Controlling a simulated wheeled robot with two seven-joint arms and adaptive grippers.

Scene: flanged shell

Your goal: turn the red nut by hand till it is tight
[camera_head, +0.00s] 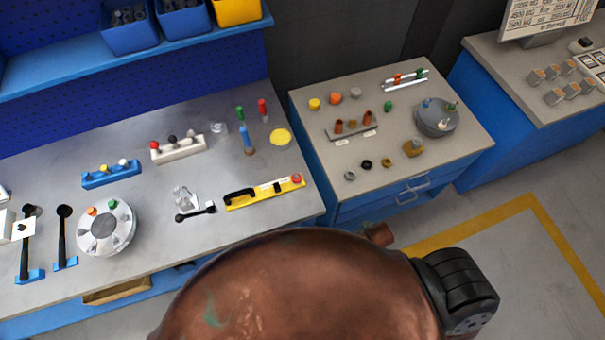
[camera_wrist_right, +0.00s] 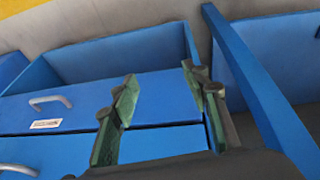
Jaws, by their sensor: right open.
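I cannot tell for certain which thing is the red nut. A small red-orange piece (camera_head: 398,78) sits beside a green piece (camera_head: 419,73) on a pale rail at the back of the right bench. Other red pieces are the red top (camera_head: 262,104) of an upright tool and a red knob (camera_head: 155,145) on a white block, both on the left bench. In the wrist view my right gripper (camera_wrist_right: 160,80) is open and empty, its green-grey fingers apart in front of blue drawers. My left gripper is not in view.
The left bench holds a round flanged grey piece (camera_head: 106,228), a yellow level (camera_head: 265,192) and a blue block (camera_head: 111,174). The right bench holds a grey disc (camera_head: 437,117) and several small parts. Blue drawers (camera_wrist_right: 160,98) fill the wrist view. Floor shows at right.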

